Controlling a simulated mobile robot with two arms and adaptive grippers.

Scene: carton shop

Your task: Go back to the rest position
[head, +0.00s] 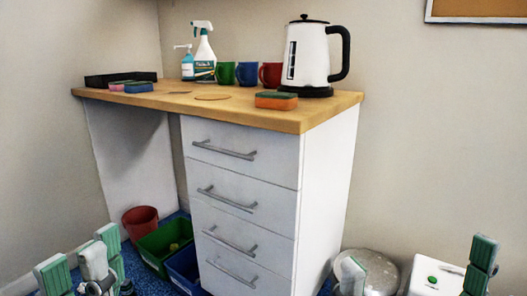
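My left gripper (80,258) is at the lower left of the head view, in front of the desk. Its two green-padded fingers stand apart, with nothing seen between them. My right gripper (481,262) shows only in part at the lower right, with a green-padded finger at the picture's edge. The rest of it is cut off, so its opening cannot be judged. Both grippers are low in the picture and apart from the desk top.
A wooden-topped desk (225,104) with white drawers holds a kettle (312,55), mugs (247,73), spray bottle (204,50), sponges (276,100) and black tray (105,78). Below are a red bin (140,217), green crate (152,247) and blue crate (180,280). A white box (425,275) stands right.

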